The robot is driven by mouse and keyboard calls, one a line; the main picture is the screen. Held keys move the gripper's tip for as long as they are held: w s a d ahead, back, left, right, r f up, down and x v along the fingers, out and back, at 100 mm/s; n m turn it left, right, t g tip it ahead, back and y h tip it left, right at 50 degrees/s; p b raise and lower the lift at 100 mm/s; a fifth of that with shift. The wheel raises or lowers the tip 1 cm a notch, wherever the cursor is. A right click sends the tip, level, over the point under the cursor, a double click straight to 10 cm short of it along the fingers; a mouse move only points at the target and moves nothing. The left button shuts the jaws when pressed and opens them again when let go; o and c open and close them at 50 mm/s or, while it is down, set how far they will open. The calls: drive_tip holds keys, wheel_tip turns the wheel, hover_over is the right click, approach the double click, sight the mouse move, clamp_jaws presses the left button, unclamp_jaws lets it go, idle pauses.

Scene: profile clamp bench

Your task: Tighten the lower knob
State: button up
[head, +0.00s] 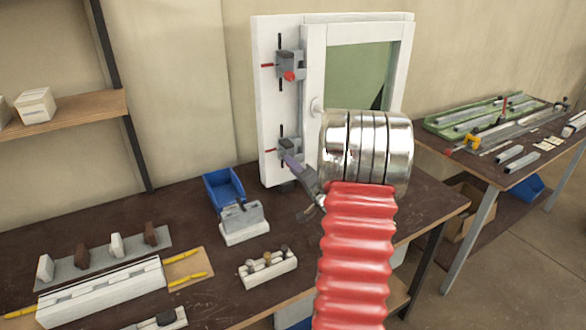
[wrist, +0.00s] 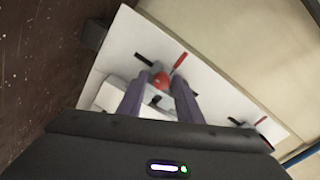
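A white frame (head: 270,110) stands upright on the bench and carries two grey clamps, one above the other. The upper clamp (head: 291,64) shows a red knob (head: 289,76). The lower clamp (head: 287,147) is at the fingertips of my gripper (head: 288,160), which hide its knob in the head view. In the wrist view the lower knob (wrist: 160,80) is red and lies in line with the gap between the purple fingers of my gripper (wrist: 160,90). The fingers are apart. Whether they touch the knob's sides is not clear.
A blue bin (head: 223,188) and a grey-white block (head: 244,222) stand left of the frame. A small holder with several knobs (head: 268,268) is in front. A long white profile (head: 103,292) lies at the left. A second table (head: 500,182) is on the right.

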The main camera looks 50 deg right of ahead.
drive_tip(key=shift+o, duration=0.7)
drive_tip(key=shift+a, duration=0.1)
drive_tip(key=v, duration=1.3)
drive_tip(key=shift+s, duration=0.35)
